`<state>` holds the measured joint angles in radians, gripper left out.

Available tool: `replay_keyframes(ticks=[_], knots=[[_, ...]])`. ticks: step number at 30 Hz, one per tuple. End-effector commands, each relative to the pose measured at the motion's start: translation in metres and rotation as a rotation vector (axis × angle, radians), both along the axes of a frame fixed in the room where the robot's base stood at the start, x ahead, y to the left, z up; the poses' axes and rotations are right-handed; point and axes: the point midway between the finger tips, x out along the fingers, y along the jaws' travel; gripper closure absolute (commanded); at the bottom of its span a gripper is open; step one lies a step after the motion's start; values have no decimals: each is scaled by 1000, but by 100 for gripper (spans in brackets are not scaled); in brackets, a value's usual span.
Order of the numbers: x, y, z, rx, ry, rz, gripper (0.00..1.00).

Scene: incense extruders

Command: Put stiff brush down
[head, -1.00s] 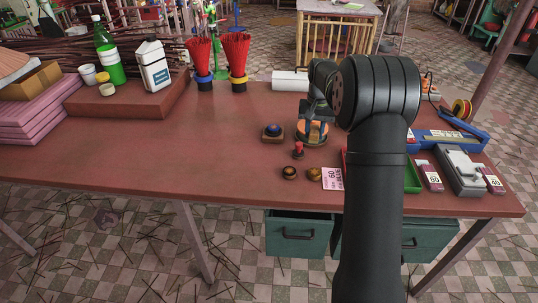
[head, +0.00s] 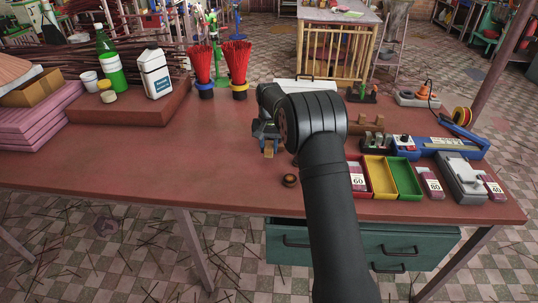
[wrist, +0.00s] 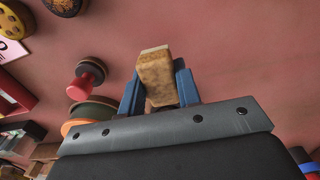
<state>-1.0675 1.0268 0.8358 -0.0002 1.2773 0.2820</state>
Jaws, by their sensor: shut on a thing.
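The brush (wrist: 155,75) shows in the wrist view as a tan, mottled block with a pale end, between two blue fingers. My gripper (wrist: 158,90) is shut on it. In the head view, my gripper (head: 267,138) is over the middle of the table, with the brush's brown end (head: 268,151) just below the fingers. The bristles cannot be made out. I cannot tell whether the brush touches the red-brown tabletop (head: 150,160).
A round brass piece (head: 290,180) lies close to the right. A red-knobbed stamp (wrist: 84,82) and a pink card (wrist: 10,49) show in the wrist view. Yellow (head: 380,178) and green (head: 405,178) trays stand to the right. The tabletop to the left is clear.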

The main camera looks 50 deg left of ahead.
Motion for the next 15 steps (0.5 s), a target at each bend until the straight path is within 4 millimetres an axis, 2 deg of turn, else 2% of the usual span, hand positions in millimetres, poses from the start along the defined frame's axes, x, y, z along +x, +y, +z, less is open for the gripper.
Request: replay_keyframes(ticks=[7,15], knots=[[0,-1,-34,-2,1,0,88],[0,-1,-37,0,0,0,88]])
